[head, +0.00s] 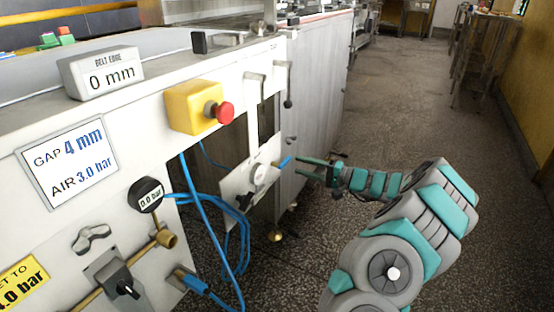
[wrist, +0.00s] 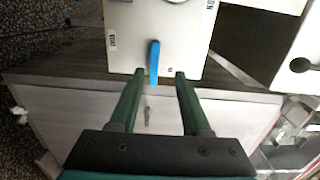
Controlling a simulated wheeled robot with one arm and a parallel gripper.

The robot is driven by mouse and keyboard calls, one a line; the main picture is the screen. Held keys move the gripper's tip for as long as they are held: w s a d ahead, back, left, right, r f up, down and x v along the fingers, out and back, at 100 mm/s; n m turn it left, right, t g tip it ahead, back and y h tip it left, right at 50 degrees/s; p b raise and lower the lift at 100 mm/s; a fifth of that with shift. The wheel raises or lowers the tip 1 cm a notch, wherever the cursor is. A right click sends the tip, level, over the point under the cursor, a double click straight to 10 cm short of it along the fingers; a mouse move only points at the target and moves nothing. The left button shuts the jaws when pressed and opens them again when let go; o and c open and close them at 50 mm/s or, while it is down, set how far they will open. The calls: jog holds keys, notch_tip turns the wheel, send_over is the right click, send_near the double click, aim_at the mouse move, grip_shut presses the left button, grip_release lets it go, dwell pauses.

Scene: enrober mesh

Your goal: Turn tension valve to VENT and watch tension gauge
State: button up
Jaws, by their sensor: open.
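A white valve plate (head: 238,186) hangs on the machine's front, with a blue lever (head: 285,161) at its right side. A round white part (head: 260,174) sits on the plate; its face is not readable. In the wrist view the blue lever (wrist: 154,60) points down the picture from the plate (wrist: 128,52), with small labels on either side, too small to read surely. My gripper (head: 305,168) is open. In the wrist view its fingertips (wrist: 160,74) stand on either side of the lever's free end, with gaps showing; contact is not visible.
A black gauge (head: 149,194) reads 0.0 bar. A yellow box with a red button (head: 222,111) juts out above the plate. Blue hoses (head: 205,215) hang left of it. A gap-and-air sign (head: 68,160) is on the panel. The aisle floor (head: 400,100) at right is clear.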

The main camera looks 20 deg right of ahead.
aim_at(287, 158)
jog(key=shift+m+t+h, duration=0.3)
jog(key=shift+h, duration=0.1)
jog(key=w+a, duration=0.1)
jog(key=w, duration=0.1)
jog(key=w+a, duration=0.1)
jog(key=w, duration=0.1)
jog(key=w+a+f, duration=0.1)
jog(key=w, duration=0.1)
jog(key=shift+w+p, duration=0.3)
jog(key=shift+p, duration=0.05)
grip_shut()
